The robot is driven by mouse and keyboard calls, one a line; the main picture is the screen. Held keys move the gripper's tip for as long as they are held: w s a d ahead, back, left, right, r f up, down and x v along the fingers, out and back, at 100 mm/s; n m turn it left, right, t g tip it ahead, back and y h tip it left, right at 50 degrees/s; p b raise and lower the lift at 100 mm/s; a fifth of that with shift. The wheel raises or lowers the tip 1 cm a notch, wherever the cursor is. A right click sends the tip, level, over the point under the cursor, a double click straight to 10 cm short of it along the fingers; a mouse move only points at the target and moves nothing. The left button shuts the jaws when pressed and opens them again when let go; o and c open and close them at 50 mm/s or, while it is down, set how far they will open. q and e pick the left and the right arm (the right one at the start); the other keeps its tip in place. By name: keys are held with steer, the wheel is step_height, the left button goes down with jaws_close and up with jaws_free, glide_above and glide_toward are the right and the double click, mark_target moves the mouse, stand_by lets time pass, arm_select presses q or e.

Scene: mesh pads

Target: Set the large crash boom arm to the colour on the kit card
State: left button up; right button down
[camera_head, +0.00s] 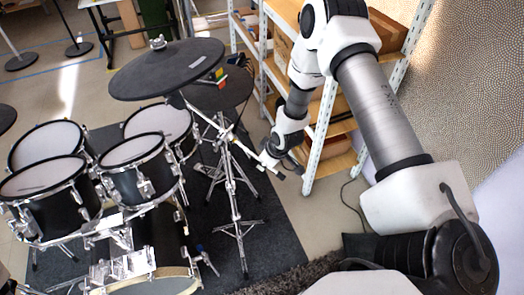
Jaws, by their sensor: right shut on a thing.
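The large crash (150,72) is a wide dark cymbal pad at the upper middle, on a chrome stand (231,190). Its thin boom arm (240,144) slopes from under the pad down to the right, past the stand's top. My right gripper (277,163) is at the lower right end of this boom arm, shut on it. The fingers are small and partly hidden by my own wrist. Small coloured marks (218,74) show by the crash's right edge. I cannot make out a kit card for certain. My left gripper is not in view.
A second dark cymbal pad (222,90) sits behind and below the crash. Several drums with white mesh heads (132,150) stand at the left on a dark mat (275,235). A white metal shelf rack (325,125) stands close behind my right arm.

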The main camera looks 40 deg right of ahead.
steer(key=c, duration=1.2)
jaws_free()
steer(key=shift+w+a+r, duration=0.1)
steer(key=shift+w+r, duration=0.05)
steer(key=shift+w, duration=0.1)
steer(key=v, duration=1.2)
steer(key=shift+s, duration=0.15)
